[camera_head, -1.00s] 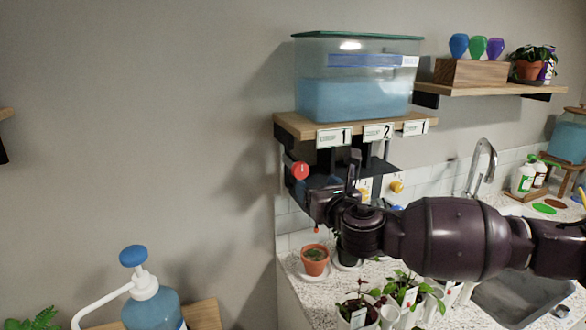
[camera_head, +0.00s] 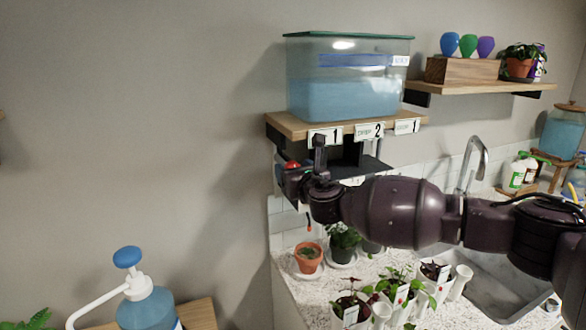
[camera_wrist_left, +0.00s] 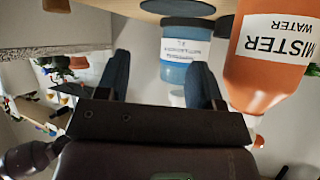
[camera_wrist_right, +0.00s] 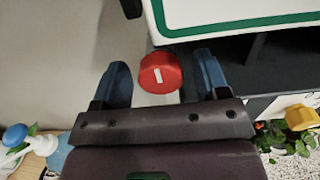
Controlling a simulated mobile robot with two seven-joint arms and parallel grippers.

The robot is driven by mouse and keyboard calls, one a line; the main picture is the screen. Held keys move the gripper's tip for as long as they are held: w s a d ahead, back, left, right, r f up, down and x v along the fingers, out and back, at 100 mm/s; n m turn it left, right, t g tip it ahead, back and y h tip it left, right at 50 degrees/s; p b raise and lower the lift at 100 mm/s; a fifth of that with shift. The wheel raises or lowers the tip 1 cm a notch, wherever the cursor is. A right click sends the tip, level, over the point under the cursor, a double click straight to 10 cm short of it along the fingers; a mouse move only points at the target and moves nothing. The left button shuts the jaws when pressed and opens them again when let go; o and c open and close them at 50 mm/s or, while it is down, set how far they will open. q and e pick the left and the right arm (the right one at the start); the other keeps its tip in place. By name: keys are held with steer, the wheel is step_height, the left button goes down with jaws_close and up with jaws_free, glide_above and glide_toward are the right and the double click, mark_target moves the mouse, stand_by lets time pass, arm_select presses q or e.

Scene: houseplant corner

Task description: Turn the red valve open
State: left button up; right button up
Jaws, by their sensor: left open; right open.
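The red valve (camera_head: 291,165) is a round knob under the left end of the tank shelf. It is partly hidden by my right gripper in the head view. In the right wrist view the red valve (camera_wrist_right: 160,74), with a white bar mark on its face, shows between the two fingers. My right gripper (camera_wrist_right: 160,63) is open, with a finger on either side of the knob and visible gaps to both. I cannot tell how deep the knob sits between them. My left gripper (camera_wrist_left: 161,62) is open and empty in its wrist view, and is not in the head view.
A tank of blue liquid (camera_head: 343,97) stands on the wooden shelf (camera_head: 290,124) above the valve. Potted plants (camera_head: 308,258) stand on the counter below. An orange mister bottle (camera_wrist_left: 262,75) is close beside my left gripper.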

steer(key=shift+w+a, duration=0.2)
steer(key=shift+w, duration=0.25)
steer(key=shift+c, duration=0.2)
steer(key=c, duration=0.8)
steer(key=shift+c, duration=0.2)
